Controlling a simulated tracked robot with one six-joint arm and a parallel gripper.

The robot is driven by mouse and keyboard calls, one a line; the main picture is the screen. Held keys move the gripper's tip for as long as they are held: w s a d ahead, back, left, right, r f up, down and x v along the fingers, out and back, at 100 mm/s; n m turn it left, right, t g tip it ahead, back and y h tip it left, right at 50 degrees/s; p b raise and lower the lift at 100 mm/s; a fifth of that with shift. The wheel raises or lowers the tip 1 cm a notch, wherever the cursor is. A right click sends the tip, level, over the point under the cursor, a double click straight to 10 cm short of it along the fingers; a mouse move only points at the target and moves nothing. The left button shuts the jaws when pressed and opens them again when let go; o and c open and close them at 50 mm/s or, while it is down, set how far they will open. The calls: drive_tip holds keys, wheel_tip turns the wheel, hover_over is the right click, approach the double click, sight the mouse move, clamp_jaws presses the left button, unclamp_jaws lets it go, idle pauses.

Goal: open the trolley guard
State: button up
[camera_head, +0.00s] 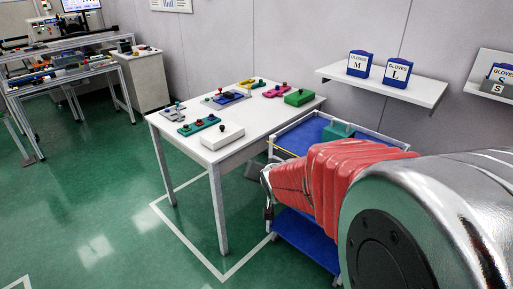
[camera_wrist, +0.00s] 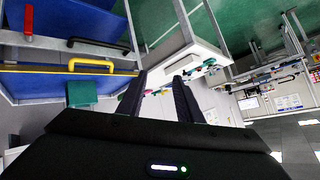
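The blue trolley (camera_head: 300,133) with its pale metal frame stands right of the white table, partly hidden behind my red-sleeved arm. Its lower blue shelf (camera_head: 306,240) shows below the arm. In the wrist view, the trolley (camera_wrist: 80,20) fills the upper left, seen at an odd angle. A yellow bar with a yellow handle (camera_wrist: 92,64), which looks like the guard, runs along its edge. A black handle (camera_wrist: 98,45) and a red lever (camera_wrist: 29,20) are nearby. My gripper (camera_wrist: 159,84) is open and empty, its dark fingers apart, right of the yellow handle without visible contact.
A teal box (camera_head: 338,130) sits on the trolley. The white table (camera_head: 180,127) holds several coloured parts. A wall shelf (camera_head: 420,96) carries glove boxes. Workbenches (camera_head: 70,75) stand at the far left. Green floor is clear left of the table.

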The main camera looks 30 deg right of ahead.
drive_tip(key=w+d+f+m+t+h, duration=0.1)
drive_tip(key=w+d+f+m+t, duration=0.15)
drive_tip(key=d+f, duration=0.35)
drive_tip(key=w+d+f+m+t+h, duration=0.1)
drive_tip(key=w+d+f+m, duration=0.3)
drive_tip(key=d, duration=0.5)
drive_tip(key=s+d+f+m+t+h, duration=0.3)
drive_tip(key=s+d+f+m, duration=0.4)
drive_tip(key=f, duration=0.3)
drive_tip(key=shift+s+f, duration=0.3)
drive_tip(key=shift+s, duration=0.55)
drive_tip(key=shift+w+d, duration=0.1)
drive_tip(key=shift+d, duration=0.05)
drive_tip(key=x, duration=1.3)
drive_tip(key=shift+w+r, duration=0.25)
drive_tip(key=shift+w, duration=0.1)
drive_tip(key=shift+d, duration=0.1)
